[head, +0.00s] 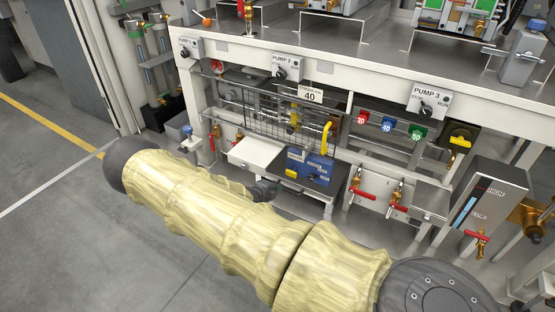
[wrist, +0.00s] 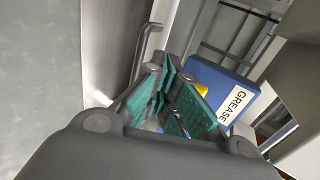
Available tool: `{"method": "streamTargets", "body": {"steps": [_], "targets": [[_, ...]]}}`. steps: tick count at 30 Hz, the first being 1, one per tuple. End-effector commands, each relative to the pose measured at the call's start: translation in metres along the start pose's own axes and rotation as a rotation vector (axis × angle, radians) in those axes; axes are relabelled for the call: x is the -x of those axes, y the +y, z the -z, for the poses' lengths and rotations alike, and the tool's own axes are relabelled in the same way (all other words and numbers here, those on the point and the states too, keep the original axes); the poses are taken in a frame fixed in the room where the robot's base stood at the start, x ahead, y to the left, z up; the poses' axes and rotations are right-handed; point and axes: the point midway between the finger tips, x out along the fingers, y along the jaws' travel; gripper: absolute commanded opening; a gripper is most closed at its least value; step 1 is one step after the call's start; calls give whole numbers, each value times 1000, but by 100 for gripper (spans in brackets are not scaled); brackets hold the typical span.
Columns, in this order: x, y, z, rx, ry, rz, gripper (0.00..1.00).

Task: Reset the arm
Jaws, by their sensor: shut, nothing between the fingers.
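My arm (head: 225,210), in a pale yellow ribbed cover, reaches from the lower right of the head view to a dark rounded joint at left. It lies in front of the pump bench (head: 300,72). In the wrist view my gripper (wrist: 172,84) has green-padded fingers and is shut with nothing held. A blue box marked GREASE (wrist: 228,92) stands just beyond the fingers, with a yellow part beside them. I cannot tell whether the fingers touch the box. In the head view the gripper is not clearly visible; a small dark part (head: 264,190) shows behind the arm.
A wire-mesh guard (head: 290,125), a white tray (head: 254,153) and a blue box (head: 312,170) sit under the bench. Red-handled valves (head: 397,200) and a level gauge box (head: 487,195) stand at right. Grey floor (head: 60,220) at left is clear. A bent metal handle (wrist: 143,48) rises near the fingers.

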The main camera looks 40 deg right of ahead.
Motion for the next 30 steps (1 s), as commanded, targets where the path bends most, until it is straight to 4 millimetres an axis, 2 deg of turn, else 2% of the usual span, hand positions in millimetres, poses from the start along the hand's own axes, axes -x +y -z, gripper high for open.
{"method": "streamTargets", "body": {"steps": [4,14,17,20,23,27,30], "targets": [[10,-2,0,-1,0,0,0],[13,0,0,-2,2,-1,0],[14,4,9,-32,23,-15,0],[18,16,35,-124,84,-56,0],[28,40,77,-289,194,-121,0],[57,85,139,-582,389,-214,0],[87,118,176,-804,536,-266,0]]}}
